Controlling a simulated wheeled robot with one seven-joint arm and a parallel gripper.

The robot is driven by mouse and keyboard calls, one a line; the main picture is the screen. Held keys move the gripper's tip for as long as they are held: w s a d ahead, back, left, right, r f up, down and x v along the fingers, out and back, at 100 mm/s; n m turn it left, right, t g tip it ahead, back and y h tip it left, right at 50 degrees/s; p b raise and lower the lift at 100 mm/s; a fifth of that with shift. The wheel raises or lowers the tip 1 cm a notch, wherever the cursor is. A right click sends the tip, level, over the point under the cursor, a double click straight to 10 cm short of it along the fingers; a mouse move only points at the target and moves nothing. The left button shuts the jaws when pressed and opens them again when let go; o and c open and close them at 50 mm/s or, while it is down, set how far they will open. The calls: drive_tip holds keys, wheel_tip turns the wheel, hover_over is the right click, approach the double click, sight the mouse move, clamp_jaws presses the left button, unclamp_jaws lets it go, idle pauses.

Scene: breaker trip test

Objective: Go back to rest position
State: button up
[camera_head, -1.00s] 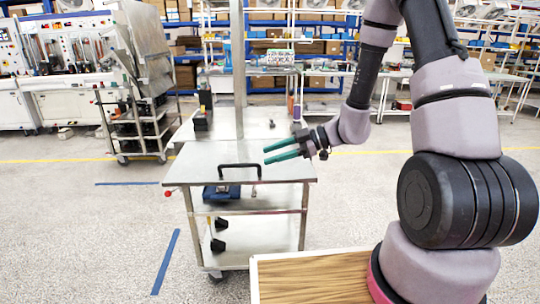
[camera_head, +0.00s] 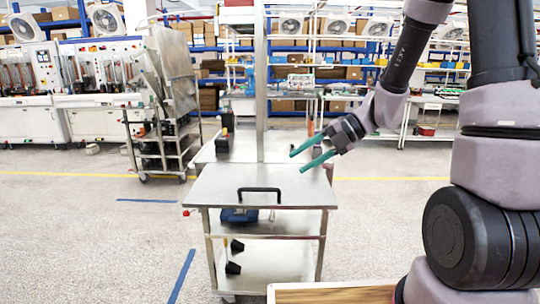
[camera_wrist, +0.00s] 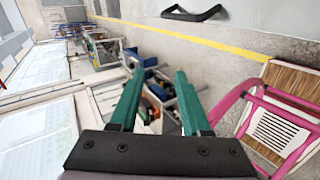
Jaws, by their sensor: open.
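My gripper (camera_head: 305,160) is in the air above the right side of the metal cart (camera_head: 230,190). Its two green fingers are apart, with nothing between them. The fingers point left and slightly down. In the wrist view my gripper (camera_wrist: 157,95) also shows open and empty, with the floor and distant shelving behind it. A black handle (camera_head: 259,190) stands on the front part of the cart top, apart from my gripper. It also shows at the top of the wrist view (camera_wrist: 193,12).
A blue case (camera_head: 240,215) lies on the cart's shelf below the top. A metal post (camera_head: 260,90) rises from the cart. A wheeled rack (camera_head: 165,100) stands at left. A wooden surface (camera_head: 330,295) is at the bottom edge. Open floor (camera_head: 100,230) lies left of the cart.

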drive_tip(key=s+d+r+n+t+h, duration=0.3)
drive_tip(key=d+r+n, duration=0.4)
drive_tip(key=n, duration=0.9)
drive_tip(key=s+d+r+n+t+h, duration=0.4)
drive_tip(key=s+d+r+n+h, duration=0.2)
drive_tip(key=n, duration=1.1)
wheel_tip(320, 180, up, 4)
drive_tip(key=shift+s+d+r, duration=0.2)
drive_tip(key=shift+s+d, duration=0.8)
drive_tip(key=shift+d, duration=0.05)
